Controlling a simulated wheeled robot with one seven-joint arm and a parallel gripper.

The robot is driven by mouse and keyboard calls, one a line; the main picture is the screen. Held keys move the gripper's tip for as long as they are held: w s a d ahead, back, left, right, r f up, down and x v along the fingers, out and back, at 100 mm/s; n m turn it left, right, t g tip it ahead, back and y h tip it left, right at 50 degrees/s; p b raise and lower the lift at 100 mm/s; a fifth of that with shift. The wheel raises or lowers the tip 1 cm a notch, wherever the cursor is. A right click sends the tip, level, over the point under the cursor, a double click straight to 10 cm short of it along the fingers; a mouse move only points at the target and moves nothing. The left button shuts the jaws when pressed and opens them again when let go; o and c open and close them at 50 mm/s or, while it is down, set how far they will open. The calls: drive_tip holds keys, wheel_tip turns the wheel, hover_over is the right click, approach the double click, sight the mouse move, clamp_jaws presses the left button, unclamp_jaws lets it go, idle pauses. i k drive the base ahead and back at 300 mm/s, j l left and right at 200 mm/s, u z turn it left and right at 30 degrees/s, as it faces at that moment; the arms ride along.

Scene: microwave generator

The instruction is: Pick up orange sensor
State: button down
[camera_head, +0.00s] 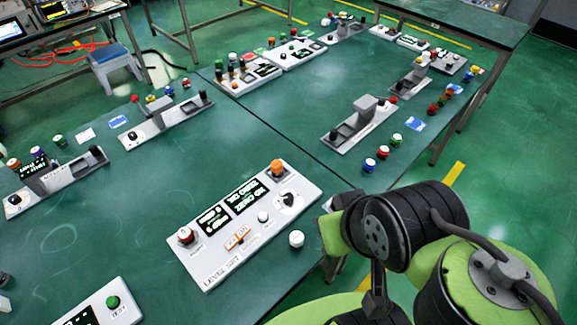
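An orange-topped round piece (278,167) stands upright at the far corner of the white panel (215,272) near the middle of the table. My green and black arm fills the lower right, to the right of the panel. My gripper's fingertips cannot be made out. No contact between my arm and either orange piece shows.
The white panel also carries a red button (185,236), an orange switch (237,238), displays and a dial (289,200). A white cylinder (297,238) stands beside it. Grey fixtures (362,122) and several coloured pieces stand farther back. The green table (110,225) is clear left of the panel.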

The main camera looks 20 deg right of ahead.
sight(276, 168)
drive_tip(key=l+u, duration=0.2)
drive_tip(key=u, duration=0.25)
drive_tip(key=i+l+u, duration=0.1)
drive_tip(key=l+u, duration=0.15)
drive_tip(key=u, duration=0.25)
drive_tip(key=l+u, duration=0.15)
drive_tip(key=u, duration=0.3)
drive_tip(key=k+l+u, duration=0.1)
drive_tip(key=u, duration=0.35)
drive_tip(key=l, duration=0.15)
